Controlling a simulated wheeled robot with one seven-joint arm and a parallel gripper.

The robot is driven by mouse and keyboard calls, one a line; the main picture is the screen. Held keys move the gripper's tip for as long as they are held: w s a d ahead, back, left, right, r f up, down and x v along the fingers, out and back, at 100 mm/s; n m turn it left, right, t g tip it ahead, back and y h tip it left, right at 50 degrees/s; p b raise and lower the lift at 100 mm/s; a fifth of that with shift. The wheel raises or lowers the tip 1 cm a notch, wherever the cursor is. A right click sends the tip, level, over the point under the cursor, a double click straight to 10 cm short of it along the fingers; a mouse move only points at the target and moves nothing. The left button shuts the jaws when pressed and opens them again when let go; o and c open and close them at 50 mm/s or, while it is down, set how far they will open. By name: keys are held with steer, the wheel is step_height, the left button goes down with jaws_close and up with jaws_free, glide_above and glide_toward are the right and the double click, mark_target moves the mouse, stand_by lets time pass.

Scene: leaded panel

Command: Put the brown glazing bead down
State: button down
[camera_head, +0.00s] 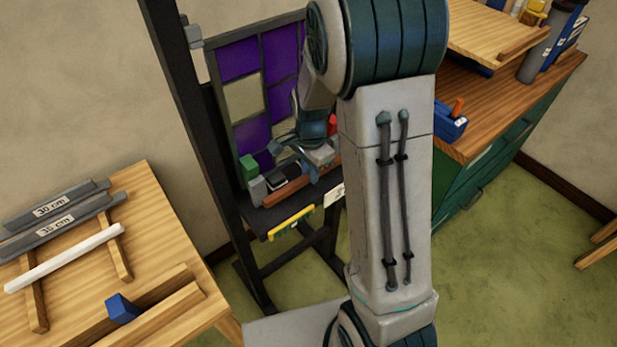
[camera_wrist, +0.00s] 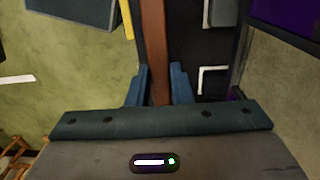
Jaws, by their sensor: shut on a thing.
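The brown glazing bead (camera_head: 287,189) is a long, thin reddish-brown bar, low in front of the leaded panel (camera_head: 243,98) with its purple and beige panes. My gripper (camera_wrist: 160,88) is shut on the bead, one blue-grey finger on each side. In the wrist view the bead (camera_wrist: 154,45) runs away from the gripper toward the top edge. In the head view the bead lies along the dark ledge of the black easel (camera_head: 247,218); I cannot tell whether it touches the ledge. My forearm hides the panel's right part and the bead's right end.
A yellow bar (camera_head: 291,223) is on the ledge's front edge. A green block (camera_head: 249,167) and small grey pieces crowd its left end. A wooden table (camera_head: 165,240) at left holds grey bars, a white bar and a blue block (camera_head: 122,309). A workbench (camera_head: 480,130) stands right.

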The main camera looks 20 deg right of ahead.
mark_target(309, 189)
steer(key=shift+w+f, duration=0.3)
steer(key=shift+w, duration=0.05)
steer(key=shift+f+p, duration=0.35)
steer(key=shift+f, duration=1.55)
steer(key=shift+f, duration=0.1)
steer(key=shift+f, duration=0.15)
steer(key=c, duration=1.3)
jaws_free()
